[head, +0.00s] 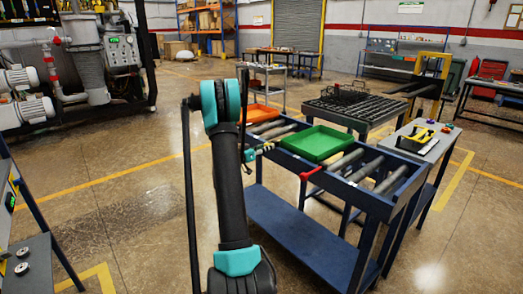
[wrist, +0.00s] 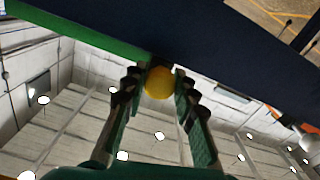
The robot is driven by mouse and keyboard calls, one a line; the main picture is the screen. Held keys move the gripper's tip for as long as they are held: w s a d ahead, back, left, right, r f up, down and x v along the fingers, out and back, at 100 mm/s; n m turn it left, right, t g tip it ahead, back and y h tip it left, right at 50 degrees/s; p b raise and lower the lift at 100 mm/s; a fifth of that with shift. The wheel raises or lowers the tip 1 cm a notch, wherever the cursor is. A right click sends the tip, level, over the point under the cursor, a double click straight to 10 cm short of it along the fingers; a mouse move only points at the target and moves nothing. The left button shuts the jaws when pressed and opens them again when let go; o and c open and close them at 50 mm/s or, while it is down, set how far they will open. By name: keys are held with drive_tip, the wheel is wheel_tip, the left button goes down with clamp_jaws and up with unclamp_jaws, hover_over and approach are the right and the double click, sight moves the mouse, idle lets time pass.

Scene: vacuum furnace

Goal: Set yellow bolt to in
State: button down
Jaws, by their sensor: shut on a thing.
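The yellow bolt (wrist: 160,83) shows as a round yellow knob in the wrist view, at the edge of a dark blue beam. My gripper (wrist: 157,88) has a finger on each side of the knob and is shut on it. In the head view my gripper (head: 266,149) is at the left end of the blue roller table (head: 372,203), beside the green tray. The bolt's shaft is hidden behind the knob, so how far in it sits cannot be told.
A green tray (head: 318,143) and an orange tray (head: 262,113) rest on the rollers. A red handle (head: 311,172) sticks out from the table's front side. A grey side table (head: 424,147) stands at the right.

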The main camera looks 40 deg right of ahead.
drive_tip(key=shift+w+d, duration=0.1)
drive_tip(key=c, duration=1.2)
unclamp_jaws()
drive_tip(key=shift+d, duration=0.1)
drive_tip(key=a, duration=0.8)
drive_tip(key=s+a, duration=0.1)
drive_tip(key=a, duration=0.3)
drive_tip(key=shift+a, duration=0.1)
